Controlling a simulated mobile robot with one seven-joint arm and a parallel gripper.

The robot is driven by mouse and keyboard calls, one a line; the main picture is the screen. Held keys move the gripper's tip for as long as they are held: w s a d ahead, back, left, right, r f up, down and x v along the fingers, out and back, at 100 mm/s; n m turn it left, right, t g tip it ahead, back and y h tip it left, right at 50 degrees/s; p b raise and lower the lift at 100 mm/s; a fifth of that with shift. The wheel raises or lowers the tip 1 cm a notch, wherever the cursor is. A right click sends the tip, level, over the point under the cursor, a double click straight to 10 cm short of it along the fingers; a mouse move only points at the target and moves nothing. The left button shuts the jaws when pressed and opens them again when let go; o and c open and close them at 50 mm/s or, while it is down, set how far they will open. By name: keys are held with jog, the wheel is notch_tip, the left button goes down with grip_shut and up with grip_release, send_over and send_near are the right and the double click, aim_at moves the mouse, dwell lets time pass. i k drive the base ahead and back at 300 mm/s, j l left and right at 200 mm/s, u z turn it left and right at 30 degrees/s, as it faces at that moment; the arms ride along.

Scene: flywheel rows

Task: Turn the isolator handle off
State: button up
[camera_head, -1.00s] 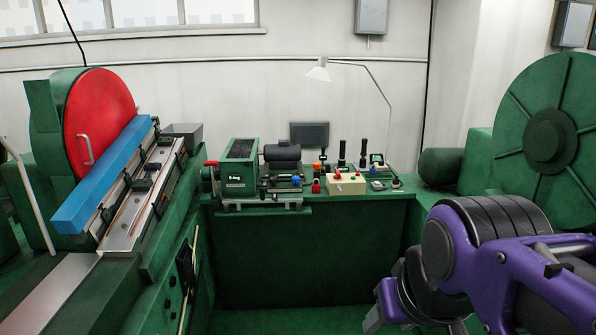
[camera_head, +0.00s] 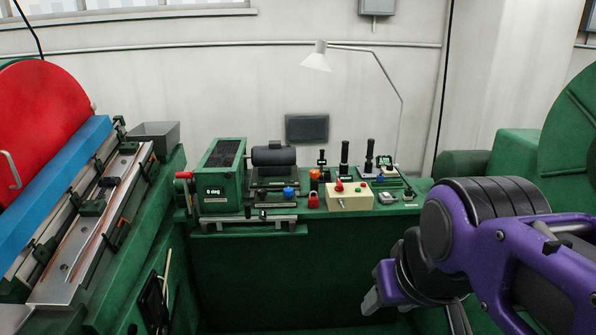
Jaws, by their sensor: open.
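A cream box (camera_head: 349,196) with a red handle (camera_head: 338,185) and a small metal switch on its front stands on the green bench, right of centre. A red padlock (camera_head: 313,200) sits just left of the box. I cannot tell for sure which red part is the isolator handle. My gripper (camera_head: 414,310) is low at the right, on the near side of the bench, below and apart from the box. It is open, with nothing seen between its fingers; part of it is cut off by the lower edge.
A green machine with a display (camera_head: 213,191) stands left on the bench (camera_head: 290,270). Black-handled tools (camera_head: 345,155) and a lamp (camera_head: 317,58) are behind the box. A red wheel (camera_head: 40,120) with a blue bar is at far left, a green wheel (camera_head: 572,145) at right.

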aim_at(339, 187)
jog(key=i+l, duration=0.1)
jog(key=i, duration=0.45)
jog(key=i+l, duration=0.15)
jog(key=i, duration=0.4)
